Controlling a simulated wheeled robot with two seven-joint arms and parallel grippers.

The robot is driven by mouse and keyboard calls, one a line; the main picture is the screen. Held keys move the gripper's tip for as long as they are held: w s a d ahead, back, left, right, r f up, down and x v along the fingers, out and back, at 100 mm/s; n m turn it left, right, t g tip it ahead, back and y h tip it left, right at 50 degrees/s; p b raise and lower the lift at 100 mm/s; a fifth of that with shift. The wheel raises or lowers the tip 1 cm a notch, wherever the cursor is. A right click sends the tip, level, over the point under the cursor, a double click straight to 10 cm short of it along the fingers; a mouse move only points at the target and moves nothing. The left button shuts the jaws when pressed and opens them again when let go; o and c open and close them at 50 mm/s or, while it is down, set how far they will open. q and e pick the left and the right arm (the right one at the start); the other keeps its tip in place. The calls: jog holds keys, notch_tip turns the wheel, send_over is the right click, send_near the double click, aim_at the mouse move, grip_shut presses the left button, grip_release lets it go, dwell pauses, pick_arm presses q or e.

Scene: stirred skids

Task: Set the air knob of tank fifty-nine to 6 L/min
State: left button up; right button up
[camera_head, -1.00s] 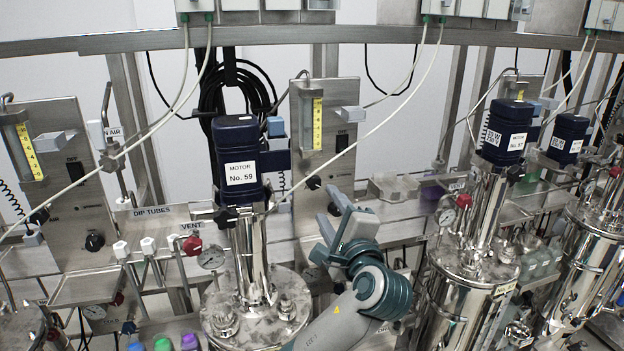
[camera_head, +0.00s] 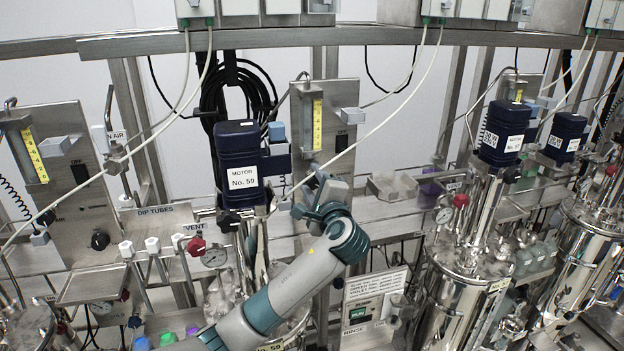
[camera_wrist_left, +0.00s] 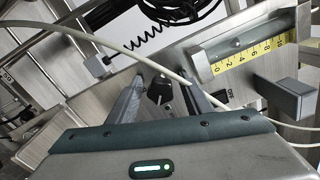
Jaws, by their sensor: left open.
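Tank fifty-nine's dark blue motor (camera_head: 238,170), labelled "MOTOR No. 59", stands left of centre in the head view. Just right of it is a steel panel (camera_head: 341,93) with a yellow-scaled flow meter (camera_head: 317,125). My left gripper (camera_head: 310,197) is open at the lower part of this panel and hides the knob there in the head view. In the left wrist view, a small black knob (camera_wrist_left: 158,92) lies between the two open fingers, with no clear contact visible. The yellow scale (camera_wrist_left: 250,60) shows at upper right. My right gripper is not in view.
A pale cable (camera_head: 375,138) crosses in front of the panel and also runs close by the fingers in the left wrist view (camera_wrist_left: 135,57). Another panel (camera_head: 75,200) with a black knob (camera_head: 99,240) is at left. Tank fifty-seven's motor (camera_head: 503,133) stands at right.

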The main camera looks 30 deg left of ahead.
pick_arm(q)
jog(key=c, duration=1.1)
jog(key=shift+f+n+b, duration=0.25)
jog(key=shift+n+b, duration=0.25)
jog(key=shift+n, duration=0.2)
jog(key=shift+f+n+b, duration=0.1)
jog(key=shift+n+b, duration=0.45)
jog(key=shift+n, duration=0.45)
jog(key=shift+n+b, duration=0.4)
jog(key=shift+n, duration=0.7)
jog(key=shift+r, duration=0.2)
jog(key=o, duration=1.1)
